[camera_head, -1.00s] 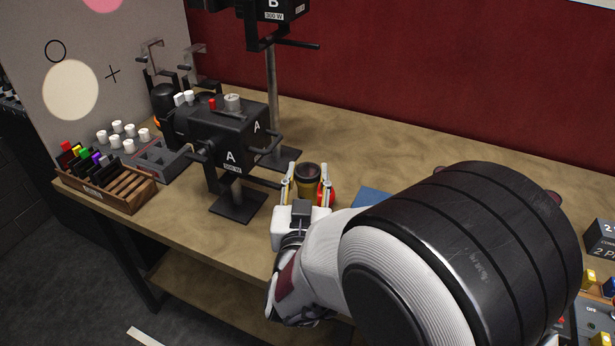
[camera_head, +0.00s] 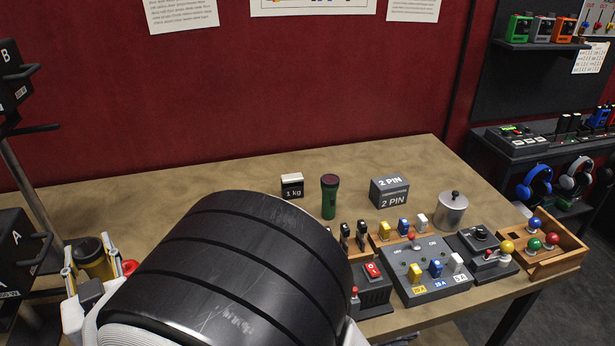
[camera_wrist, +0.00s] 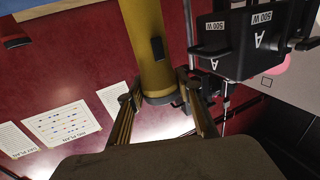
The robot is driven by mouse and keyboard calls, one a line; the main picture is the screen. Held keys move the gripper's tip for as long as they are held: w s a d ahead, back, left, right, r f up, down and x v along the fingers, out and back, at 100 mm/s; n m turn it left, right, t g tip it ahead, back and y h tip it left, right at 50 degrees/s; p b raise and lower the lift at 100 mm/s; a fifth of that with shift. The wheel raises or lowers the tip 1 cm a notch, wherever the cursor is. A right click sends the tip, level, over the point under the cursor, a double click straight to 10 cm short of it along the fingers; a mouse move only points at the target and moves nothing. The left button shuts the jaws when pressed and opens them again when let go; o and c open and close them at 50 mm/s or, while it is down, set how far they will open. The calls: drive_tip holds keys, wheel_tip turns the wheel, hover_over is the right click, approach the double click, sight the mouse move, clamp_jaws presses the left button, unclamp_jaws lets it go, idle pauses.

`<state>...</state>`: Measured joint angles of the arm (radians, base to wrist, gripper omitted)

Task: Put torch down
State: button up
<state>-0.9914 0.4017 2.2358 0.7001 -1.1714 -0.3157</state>
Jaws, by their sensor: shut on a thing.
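My gripper (camera_head: 89,250) is at the left in the head view, just right of the black lamp marked A. It is shut on a yellow torch (camera_head: 95,264) with a dark top end, held upright between the fingers. In the wrist view the yellow torch (camera_wrist: 151,40) runs up from between the two fingers (camera_wrist: 157,98). The torch's lower end is hidden in the head view, so I cannot tell whether it touches the table. A second torch, green with a dark head (camera_head: 329,197), stands upright on the table (camera_head: 400,153).
The black lamp A (camera_head: 18,262) stands close left of my gripper. A 1 kg weight (camera_head: 292,186), a 2 PIN box (camera_head: 389,191), a metal pot (camera_head: 452,210) and a switch panel (camera_head: 428,268) stand to the right. The back strip of table is clear.

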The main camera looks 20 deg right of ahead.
drive_tip(key=r, duration=1)
drive_tip(key=shift+w+d+r, duration=0.2)
drive_tip(key=shift+w, duration=0.1)
drive_tip(key=w+d+r+m+t+h, duration=0.1)
drive_tip(key=w+d+m+h, duration=0.1)
drive_tip(key=w+d, duration=1.05)
drive_tip(key=w+d+r+m+h, duration=0.1)
drive_tip(key=w+d+h, duration=0.2)
drive_tip(key=w+d, duration=0.95)
drive_tip(key=w+d+m+h, duration=0.1)
drive_tip(key=w+d+h, duration=0.1)
drive_tip(key=d, duration=1.1)
drive_tip(key=w+d+m+h, duration=0.1)
drive_tip(key=w+d, duration=0.2)
drive_tip(key=d, duration=0.9)
drive_tip(key=s+d+f+m+h, duration=0.1)
drive_tip(key=d+h, duration=0.1)
drive_tip(key=d, duration=0.9)
drive_tip(key=s+d+f+m+h, duration=0.1)
drive_tip(key=s+d+m+h, duration=0.1)
drive_tip(key=d, duration=0.8)
drive_tip(key=shift+g, duration=0.4)
drive_tip(key=shift+w+d+f, duration=0.1)
drive_tip(key=shift+d+f, duration=0.05)
drive_tip(key=shift+f, duration=1.2)
drive_tip(key=shift+w+d+f, duration=0.1)
drive_tip(key=shift+d+f, duration=0.05)
drive_tip(key=shift+f, duration=1.15)
